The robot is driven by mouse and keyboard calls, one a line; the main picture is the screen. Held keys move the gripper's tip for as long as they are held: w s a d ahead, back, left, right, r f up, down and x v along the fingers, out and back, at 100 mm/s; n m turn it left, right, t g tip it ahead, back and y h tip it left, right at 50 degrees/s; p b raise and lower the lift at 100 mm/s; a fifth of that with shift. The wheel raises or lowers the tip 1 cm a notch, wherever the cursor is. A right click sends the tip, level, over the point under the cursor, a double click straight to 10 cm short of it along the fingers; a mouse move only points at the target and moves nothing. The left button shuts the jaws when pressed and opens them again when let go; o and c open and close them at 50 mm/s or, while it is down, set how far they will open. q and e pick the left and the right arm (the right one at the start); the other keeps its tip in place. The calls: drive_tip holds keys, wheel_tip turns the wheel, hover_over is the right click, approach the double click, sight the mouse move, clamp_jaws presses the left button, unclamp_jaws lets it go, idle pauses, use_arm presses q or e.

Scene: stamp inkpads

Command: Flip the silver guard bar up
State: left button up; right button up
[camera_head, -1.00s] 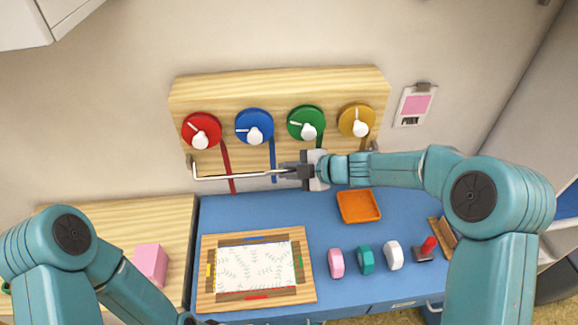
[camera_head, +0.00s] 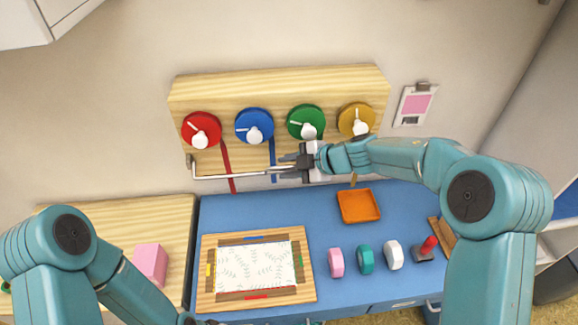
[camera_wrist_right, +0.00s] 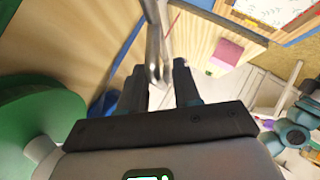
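The silver guard bar (camera_head: 232,176) runs level below the dials, along the lower edge of the wooden dial board (camera_head: 282,80). Its left end bends up to a bracket on the board; its right part is hidden behind my right gripper. My right gripper (camera_head: 287,164) is at the bar's right part, below the green dial. In the right wrist view the bar (camera_wrist_right: 156,45) passes between the two fingers of the right gripper (camera_wrist_right: 160,75), with gaps showing on both sides. My left arm is at the lower left; its fingers are out of frame.
Red (camera_head: 198,126), blue (camera_head: 250,122), green (camera_head: 302,119) and yellow (camera_head: 352,117) dials with white knobs sit above the bar. The blue desk (camera_head: 225,212) below holds an orange tray (camera_head: 358,206), a framed sheet (camera_head: 257,268) and several stamps.

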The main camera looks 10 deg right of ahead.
drive_tip(key=b+v, duration=0.1)
drive_tip(key=v, duration=1.5)
drive_tip(key=shift+d, duration=0.2)
drive_tip(key=shift+r, duration=0.15)
